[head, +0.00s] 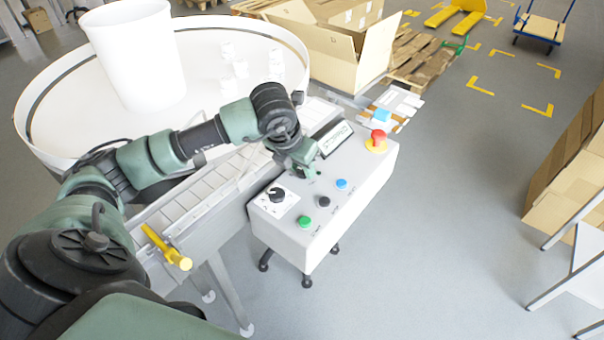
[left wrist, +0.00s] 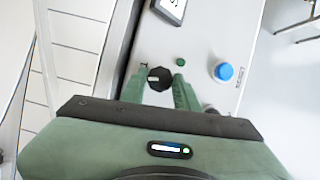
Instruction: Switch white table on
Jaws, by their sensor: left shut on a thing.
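The white table (head: 205,65) is large and round, with a raised rim, at the upper left of the head view. A grey control box (head: 292,232) stands beside its conveyor. My left gripper (head: 308,172) is over the box top, below the small display (head: 333,137). In the left wrist view its fingers (left wrist: 160,90) are shut on a black knob (left wrist: 159,78), one finger on each side. That knob is hidden by the gripper in the head view. A small green light (left wrist: 180,61) and a blue button (left wrist: 223,71) lie to its right. My right gripper is not in view.
The box also carries a red emergency button (head: 377,139), a green button (head: 304,221), a black button (head: 324,201) and another black knob (head: 277,194). A white bin (head: 140,55) and several small white cups (head: 240,68) stand on the table.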

